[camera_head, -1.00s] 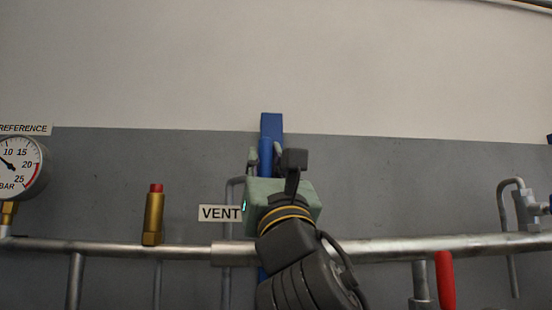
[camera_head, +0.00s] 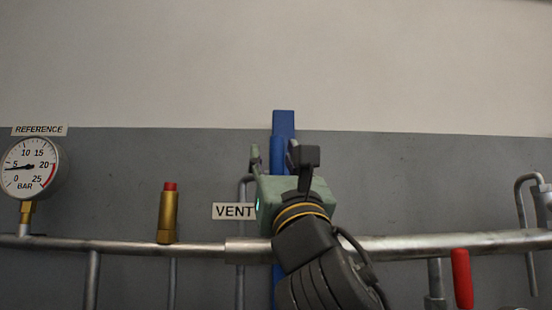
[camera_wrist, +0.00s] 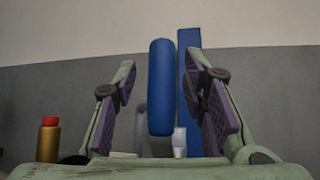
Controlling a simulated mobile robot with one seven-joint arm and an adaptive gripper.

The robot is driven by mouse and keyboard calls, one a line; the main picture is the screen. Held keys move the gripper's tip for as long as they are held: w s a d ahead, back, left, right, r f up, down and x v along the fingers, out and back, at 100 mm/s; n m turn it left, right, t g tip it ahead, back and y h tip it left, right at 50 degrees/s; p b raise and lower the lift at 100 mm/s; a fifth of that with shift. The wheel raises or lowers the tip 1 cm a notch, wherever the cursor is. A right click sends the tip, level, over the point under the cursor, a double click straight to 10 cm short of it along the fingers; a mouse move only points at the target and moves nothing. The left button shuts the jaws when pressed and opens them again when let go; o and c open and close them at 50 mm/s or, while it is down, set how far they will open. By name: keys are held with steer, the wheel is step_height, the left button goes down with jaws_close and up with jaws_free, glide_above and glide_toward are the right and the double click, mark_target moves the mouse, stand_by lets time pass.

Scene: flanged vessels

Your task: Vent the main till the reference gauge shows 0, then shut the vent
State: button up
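The REFERENCE gauge (camera_head: 30,167) is at the left in the head view. Its needle points left, a little below 5 bar. The VENT label (camera_head: 233,211) is beside my gripper (camera_head: 280,155), which is raised in front of the wall. In the wrist view, the blue vent handle (camera_wrist: 161,85) stands upright between the two purple-padded fingers of my gripper (camera_wrist: 165,90). The fingers are apart, with a visible gap to the handle on the left; contact on the right is unclear. The vent's valve body is mostly hidden behind my gripper.
A horizontal metal pipe (camera_head: 130,247) crosses the lower view behind my arm. A brass fitting with a red cap (camera_head: 167,213) stands left of the label. A red handle (camera_head: 462,278) hangs at the right. A blue upright bar (camera_wrist: 191,65) stands behind the vent handle.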

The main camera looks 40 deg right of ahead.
steer(key=shift+s+f, duration=0.1)
steer(key=v, duration=1.1)
steer(key=shift+s+f, duration=0.25)
steer(key=shift+s, duration=0.05)
steer(key=shift+a, duration=0.15)
stand_by(2.9)
steer(key=d+r+m+g+y+p, duration=0.2)
steer(key=d+r+m+g+y, duration=0.35)
steer(key=m, duration=1.95)
step_height(320, 180, up, 5)
steer(key=s+a+m+g+y, duration=0.2)
steer(key=m+y, duration=0.2)
steer(key=m, duration=0.3)
steer(key=w+p, duration=0.1)
steer(key=w, duration=0.2)
steer(key=w+p, duration=0.1)
steer(key=w, duration=0.2)
steer(key=w+p, duration=0.1)
steer(key=w, duration=0.3)
steer(key=shift+a+f, duration=0.3)
steer(key=shift+c, duration=0.4)
